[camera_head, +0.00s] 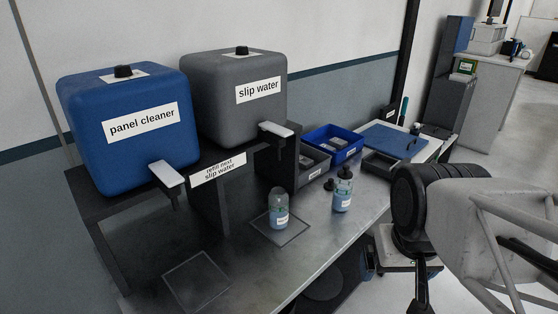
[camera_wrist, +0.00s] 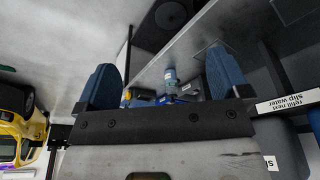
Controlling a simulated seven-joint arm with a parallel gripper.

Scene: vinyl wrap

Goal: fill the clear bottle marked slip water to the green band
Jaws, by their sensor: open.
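An uncapped clear bottle (camera_head: 279,208) stands upright on a square marked pad (camera_head: 290,236) on the bench, in front of the slip water tank's tap. Its lower part looks bluish with a label; its marking and exact liquid level are too small to read. A second bottle (camera_head: 343,192) with a dark top stands to its right. The grey slip water tank (camera_head: 215,110) has a white-topped tap (camera_head: 276,130). My gripper (camera_wrist: 161,72) is open and empty in the wrist view. A bottle (camera_wrist: 170,78) shows beyond its blue fingers, apart from them; I cannot tell which bottle.
A blue panel cleaner tank (camera_head: 85,130) with a tap (camera_head: 167,174) stands left on the dark shelf. A small black cap (camera_head: 329,184) lies beside the second bottle. Blue bin (camera_head: 345,152) and trays sit behind. Another square pad (camera_head: 197,282) lies bare at front left.

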